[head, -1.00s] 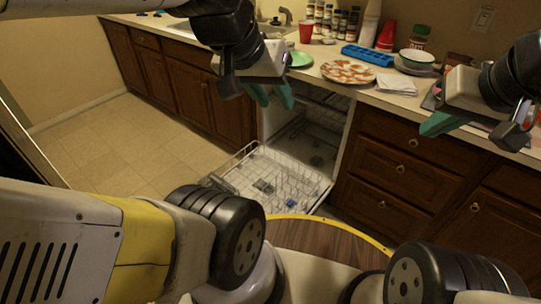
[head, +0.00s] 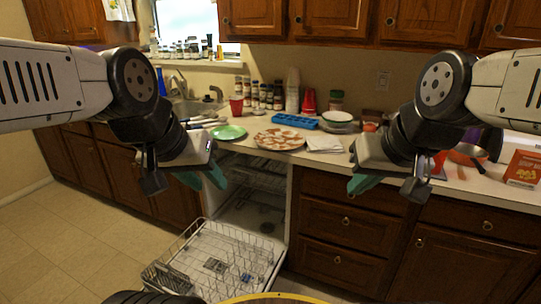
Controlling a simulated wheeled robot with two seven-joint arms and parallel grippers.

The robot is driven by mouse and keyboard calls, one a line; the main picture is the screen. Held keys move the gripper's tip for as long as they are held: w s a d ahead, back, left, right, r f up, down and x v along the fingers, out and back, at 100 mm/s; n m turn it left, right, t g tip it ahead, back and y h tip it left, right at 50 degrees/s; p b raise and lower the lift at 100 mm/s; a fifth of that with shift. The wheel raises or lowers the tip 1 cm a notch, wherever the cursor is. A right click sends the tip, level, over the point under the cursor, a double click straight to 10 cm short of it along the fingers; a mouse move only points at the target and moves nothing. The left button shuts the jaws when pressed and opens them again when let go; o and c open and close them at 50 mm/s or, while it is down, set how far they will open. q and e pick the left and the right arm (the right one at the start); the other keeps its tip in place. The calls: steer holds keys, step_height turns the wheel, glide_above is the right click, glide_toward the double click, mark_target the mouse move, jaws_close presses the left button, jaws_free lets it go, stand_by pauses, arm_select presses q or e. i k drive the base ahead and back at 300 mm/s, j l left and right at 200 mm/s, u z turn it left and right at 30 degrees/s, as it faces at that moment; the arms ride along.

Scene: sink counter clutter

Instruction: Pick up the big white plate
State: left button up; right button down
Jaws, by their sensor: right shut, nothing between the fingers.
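A big white plate (head: 280,139) with reddish-brown smears lies flat on the counter, above the open dishwasher. My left gripper (head: 206,181) is in front of the counter, lower left of the plate. Its two teal fingers are spread apart with nothing between them. My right gripper (head: 362,184) is in front of the drawers, lower right of the plate. Its teal fingers are together and hold nothing. Both grippers are clear of the plate.
A green plate (head: 228,132) lies left of the white plate, and a blue tray (head: 295,121) lies behind it. White napkins (head: 324,144) and a stacked bowl (head: 337,116) are to the right. The dishwasher rack (head: 215,262) is pulled out below.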

mark_target(274, 140)
steer(key=u, duration=0.3)
steer(key=i+l+u, duration=0.2)
steer(key=u, duration=0.15)
steer(key=i+l+u, duration=0.2)
steer(key=l+u, duration=0.15)
steer(key=i+l, duration=0.15)
steer(key=l, duration=0.15)
steer(key=i+l+u, duration=0.1)
steer(key=l, duration=0.2)
steer(key=i+l, duration=0.2)
steer(key=l, duration=0.15)
steer(key=i+l, duration=0.15)
steer(key=l, duration=0.15)
steer(key=u, duration=0.05)
